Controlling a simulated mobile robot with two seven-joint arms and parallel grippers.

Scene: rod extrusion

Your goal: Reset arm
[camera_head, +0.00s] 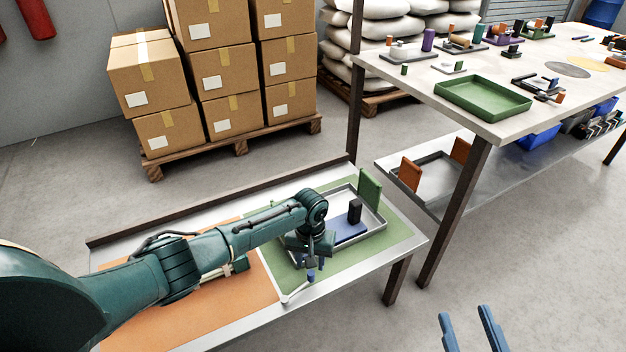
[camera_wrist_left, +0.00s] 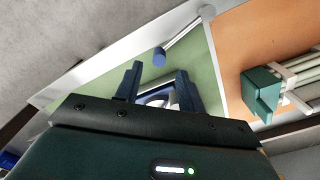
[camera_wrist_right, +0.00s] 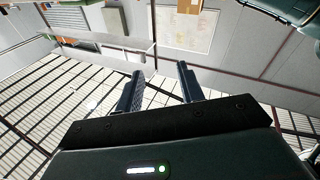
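My left arm reaches in from the left over the low bench, and its gripper (camera_head: 316,266) points down near the bench's front edge. In the left wrist view the left gripper (camera_wrist_left: 158,72) has its fingers apart with nothing clasped. A thin pale rod with a blue end piece (camera_wrist_left: 160,57) lies just beyond the fingertips; this blue piece also shows in the head view (camera_head: 311,277). My right gripper (camera_head: 467,322) is at the bottom right of the head view, over the floor. Its fingers (camera_wrist_right: 158,78) are apart and empty.
The low bench has an orange mat (camera_head: 225,312) and a green mat (camera_head: 397,233). A grey tray (camera_head: 378,218) holds blue, black and green parts. The tall table (camera_head: 420,78) carries a green tray (camera_head: 482,98). Stacked boxes (camera_head: 220,75) stand behind. Floor at lower right is clear.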

